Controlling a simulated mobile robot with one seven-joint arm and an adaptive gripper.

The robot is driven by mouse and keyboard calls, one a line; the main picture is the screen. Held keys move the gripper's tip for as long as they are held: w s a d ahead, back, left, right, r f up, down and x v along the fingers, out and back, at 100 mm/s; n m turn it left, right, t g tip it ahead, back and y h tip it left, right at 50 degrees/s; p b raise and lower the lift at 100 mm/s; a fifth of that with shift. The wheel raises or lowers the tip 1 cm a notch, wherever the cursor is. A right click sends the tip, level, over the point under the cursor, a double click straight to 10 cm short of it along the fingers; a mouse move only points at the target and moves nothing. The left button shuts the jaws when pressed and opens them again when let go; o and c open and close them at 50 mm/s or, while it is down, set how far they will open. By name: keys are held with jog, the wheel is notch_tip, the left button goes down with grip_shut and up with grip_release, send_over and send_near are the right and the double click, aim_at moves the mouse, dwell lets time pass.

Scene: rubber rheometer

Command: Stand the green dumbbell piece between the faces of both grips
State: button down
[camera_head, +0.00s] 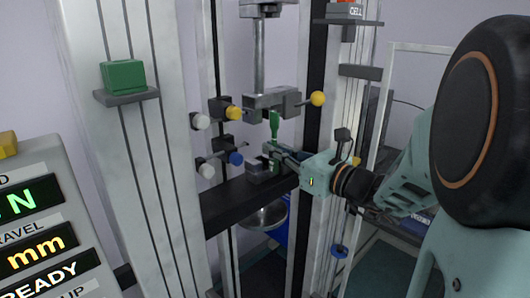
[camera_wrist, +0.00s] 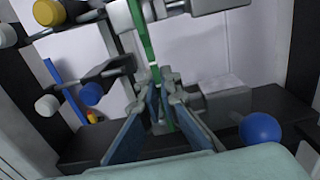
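The green dumbbell piece (camera_head: 274,122) stands roughly upright, its upper end at the upper grip (camera_head: 268,102) and its lower part near the lower grip (camera_head: 262,168). It also shows in the wrist view as a green strip (camera_wrist: 147,45), slightly tilted there. My gripper (camera_head: 270,149) comes in from the right; in the wrist view its fingertips (camera_wrist: 158,88) close around the strip's lower part. The upper grip has yellow knobs (camera_head: 317,98); the lower grip has blue knobs (camera_head: 236,158). Whether the grip faces touch the piece cannot be told.
A green block (camera_head: 123,75) sits on a small shelf on the left column. A display panel (camera_head: 40,230) reading READY stands at lower left. Upright columns flank the grips closely, and a dark crossbeam (camera_head: 235,205) runs below.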

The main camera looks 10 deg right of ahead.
jog(key=shift+b+x, duration=0.4)
jog(key=shift+x, duration=1.85)
jog(key=shift+f+b, duration=0.25)
jog(key=shift+b, duration=0.15)
jog(key=c, duration=2.1)
grip_release()
jog(key=v, duration=1.2)
jog(key=shift+s, duration=0.1)
